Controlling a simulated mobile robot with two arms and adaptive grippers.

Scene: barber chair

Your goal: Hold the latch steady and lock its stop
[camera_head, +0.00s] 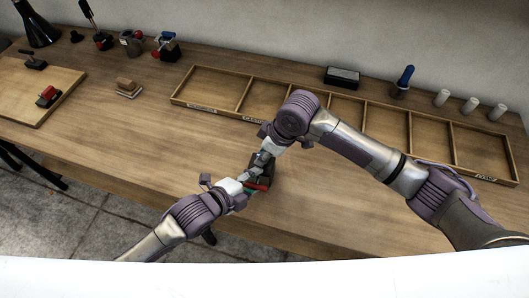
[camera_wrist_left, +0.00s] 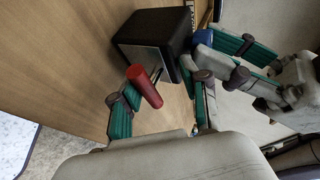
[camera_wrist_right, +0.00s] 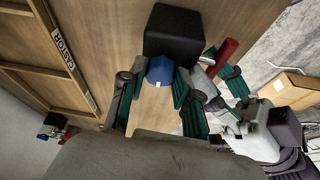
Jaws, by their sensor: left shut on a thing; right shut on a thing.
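The latch is a black block (camera_head: 262,166) near the table's front edge, with a red cylindrical handle (camera_wrist_left: 144,86) and a blue knob (camera_wrist_right: 160,70). My left gripper (camera_head: 243,184) is at its lower left side. In the left wrist view the red handle stands between its teal-padded fingers, which are shut on the latch at the handle. My right gripper (camera_head: 268,148) reaches in from above. In the right wrist view its fingers are on either side of the blue knob and shut on it. The two grippers are very close together. The fingers hide part of the latch.
A long divided wooden tray (camera_head: 225,90) lies behind the latch. A wooden board (camera_head: 30,92) with a red-handled piece is at the far left. A small wooden block (camera_head: 128,88) and several devices stand at the back. The table left of the latch is clear.

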